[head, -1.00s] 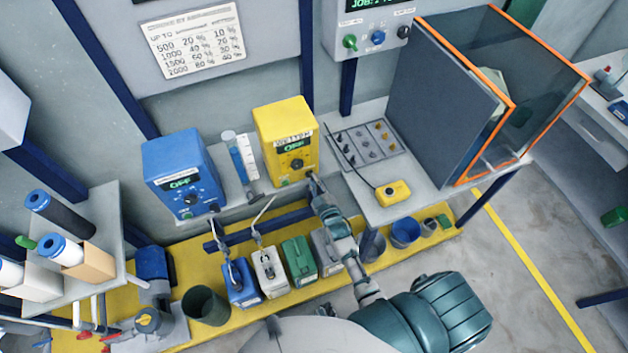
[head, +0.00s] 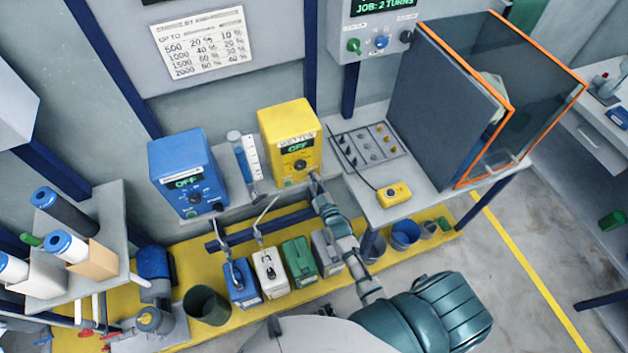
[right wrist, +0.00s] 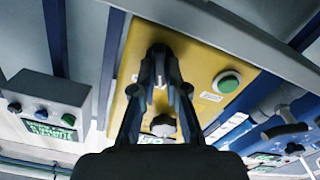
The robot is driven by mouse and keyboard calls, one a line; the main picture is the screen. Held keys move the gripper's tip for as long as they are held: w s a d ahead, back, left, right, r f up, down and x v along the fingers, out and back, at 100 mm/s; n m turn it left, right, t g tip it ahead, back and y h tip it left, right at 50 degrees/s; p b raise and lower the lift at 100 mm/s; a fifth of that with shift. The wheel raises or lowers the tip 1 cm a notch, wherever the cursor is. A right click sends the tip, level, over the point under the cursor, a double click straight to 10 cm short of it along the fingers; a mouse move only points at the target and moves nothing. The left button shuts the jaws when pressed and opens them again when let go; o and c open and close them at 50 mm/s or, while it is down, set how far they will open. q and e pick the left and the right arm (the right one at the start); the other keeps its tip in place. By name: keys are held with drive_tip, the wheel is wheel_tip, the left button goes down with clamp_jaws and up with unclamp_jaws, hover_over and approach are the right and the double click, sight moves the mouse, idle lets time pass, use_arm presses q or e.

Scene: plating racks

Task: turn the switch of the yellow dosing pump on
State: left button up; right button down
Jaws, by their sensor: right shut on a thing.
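The yellow dosing pump (head: 278,125) stands on the wall shelf, its display reading OFF in green. A dark knob (head: 299,165) sits below the display. My right gripper (head: 314,177) is at the lower right corner of the pump's front. In the right wrist view the pump's yellow face (right wrist: 205,58) appears upside down. There my right gripper (right wrist: 158,62) is shut on a small switch between its fingertips, largely hidden by them. My left gripper is not in view.
A blue pump (head: 180,150), also reading OFF, stands to the left. A yellow pendant box (head: 394,194) lies on the right-hand bench. Several canisters, including a green one (head: 299,258), stand on the yellow floor strip below. A control box (head: 375,35) hangs above.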

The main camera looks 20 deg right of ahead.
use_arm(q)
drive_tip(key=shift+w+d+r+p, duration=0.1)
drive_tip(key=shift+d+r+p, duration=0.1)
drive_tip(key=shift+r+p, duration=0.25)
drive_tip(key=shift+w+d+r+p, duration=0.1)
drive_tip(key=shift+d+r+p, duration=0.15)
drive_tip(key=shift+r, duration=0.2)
use_arm(e)
drive_tip(key=shift+s+d+f+m, duration=0.1)
drive_tip(key=shift+f+m, duration=0.1)
drive_tip(key=shift+m, duration=1.7)
drive_tip(key=shift+s+f+m, duration=0.1)
drive_tip(key=shift+f+m, duration=0.15)
drive_tip(key=shift+m, duration=1.65)
drive_tip(key=shift+s+d+f+m, duration=0.1)
drive_tip(key=shift+f+m, duration=0.1)
drive_tip(key=shift+m, duration=1.7)
drive_tip(key=shift+a, duration=0.1)
drive_tip(key=c, duration=1.2)
unclamp_jaws()
drive_tip(key=shift+w, duration=0.1)
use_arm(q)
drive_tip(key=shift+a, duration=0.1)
use_arm(e)
drive_tip(key=shift+w+r, duration=0.15)
drive_tip(key=shift+r, duration=0.05)
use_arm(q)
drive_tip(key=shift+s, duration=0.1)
